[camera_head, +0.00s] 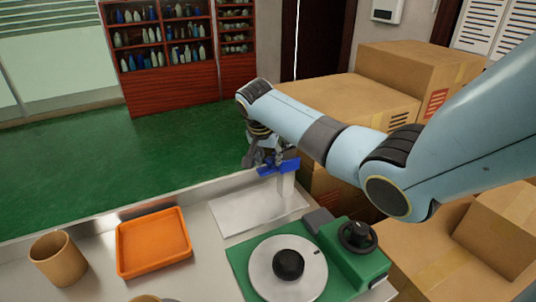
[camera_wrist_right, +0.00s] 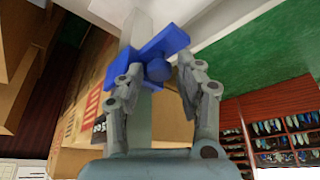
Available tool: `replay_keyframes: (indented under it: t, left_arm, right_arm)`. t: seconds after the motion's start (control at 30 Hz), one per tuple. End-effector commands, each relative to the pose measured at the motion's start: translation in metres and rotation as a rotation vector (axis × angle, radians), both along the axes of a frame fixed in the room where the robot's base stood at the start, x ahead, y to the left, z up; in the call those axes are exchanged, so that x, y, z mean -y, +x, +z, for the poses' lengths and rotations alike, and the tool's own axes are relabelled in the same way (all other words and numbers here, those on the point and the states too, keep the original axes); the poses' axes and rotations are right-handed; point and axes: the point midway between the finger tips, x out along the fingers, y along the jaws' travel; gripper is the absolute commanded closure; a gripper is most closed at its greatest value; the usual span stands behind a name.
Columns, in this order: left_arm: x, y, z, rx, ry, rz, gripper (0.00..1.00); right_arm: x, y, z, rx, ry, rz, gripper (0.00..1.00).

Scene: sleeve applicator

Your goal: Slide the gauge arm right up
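The gauge arm (camera_head: 280,167) is a blue piece on a pale upright post (camera_head: 287,185) at the back of the bench. In the right wrist view the blue gauge arm (camera_wrist_right: 117,70) has a round knob (camera_wrist_right: 158,70) facing me. My right gripper (camera_head: 262,160) is at the blue arm. In the wrist view its two fingers (camera_wrist_right: 161,72) stand apart, one on each side of the knob, with small gaps that look like no firm contact. My left gripper is not in view.
A green machine (camera_head: 355,265) with a round grey plate (camera_head: 270,262) and black knobs stands in front of the post. An orange tray (camera_head: 153,272) and a brown cup (camera_head: 58,260) are on the left. Cardboard boxes (camera_head: 350,100) stack behind and right of the bench.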

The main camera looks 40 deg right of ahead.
Motion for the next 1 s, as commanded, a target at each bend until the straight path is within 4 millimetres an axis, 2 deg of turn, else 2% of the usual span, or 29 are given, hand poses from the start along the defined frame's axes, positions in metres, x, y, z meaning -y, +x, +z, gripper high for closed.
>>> replay_keyframes:
  t: [0.17, 0.4, 0.6, 0.77, 1.0]
  left_arm:
    - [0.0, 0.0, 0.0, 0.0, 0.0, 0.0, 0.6]
    - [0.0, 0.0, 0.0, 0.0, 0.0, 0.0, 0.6]
    - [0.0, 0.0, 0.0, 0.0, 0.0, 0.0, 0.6]
    - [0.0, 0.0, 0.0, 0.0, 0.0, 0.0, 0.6]
    - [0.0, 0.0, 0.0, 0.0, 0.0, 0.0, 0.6]
  right_arm:
    - [-0.006, -0.002, 0.015, 0.003, -0.001, 0.001, 0.64]
    - [-0.024, -0.011, 0.065, 0.004, 0.0, 0.002, 0.64]
    - [-0.036, -0.018, 0.098, 0.003, 0.0, 0.001, 0.64]
    - [-0.04, -0.02, 0.109, 0.002, 0.001, 0.001, 0.64]
    - [-0.041, -0.021, 0.11, 0.001, 0.0, 0.0, 0.64]
